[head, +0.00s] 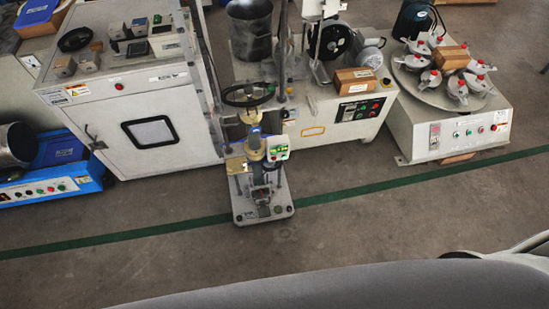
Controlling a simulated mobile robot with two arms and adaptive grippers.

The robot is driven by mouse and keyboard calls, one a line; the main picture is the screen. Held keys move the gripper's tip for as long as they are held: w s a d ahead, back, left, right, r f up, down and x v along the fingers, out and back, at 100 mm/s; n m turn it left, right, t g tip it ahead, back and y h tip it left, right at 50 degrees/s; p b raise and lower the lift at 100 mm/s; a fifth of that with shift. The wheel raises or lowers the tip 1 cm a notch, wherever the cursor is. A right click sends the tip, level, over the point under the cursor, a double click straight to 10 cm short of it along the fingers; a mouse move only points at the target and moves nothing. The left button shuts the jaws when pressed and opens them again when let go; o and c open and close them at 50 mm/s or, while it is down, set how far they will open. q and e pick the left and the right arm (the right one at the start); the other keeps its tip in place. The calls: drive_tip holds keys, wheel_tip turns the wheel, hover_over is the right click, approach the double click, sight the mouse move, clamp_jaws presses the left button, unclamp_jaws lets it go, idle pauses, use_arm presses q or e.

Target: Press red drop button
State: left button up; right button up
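Several machines carry small coloured buttons, and I cannot tell which one is the drop button. The middle white machine (312,131) has a dark control panel (360,109) with red and green buttons on its front. The right white machine (455,134) has a row of small buttons and a red one (494,127) at the right end. The blue machine (50,189) at far left also shows red and green buttons on its front. Neither of my grippers is in view.
A test stand (262,203) with a black handwheel (247,94) stands on the floor before the middle machine. A white cabinet (140,125) is left of it.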

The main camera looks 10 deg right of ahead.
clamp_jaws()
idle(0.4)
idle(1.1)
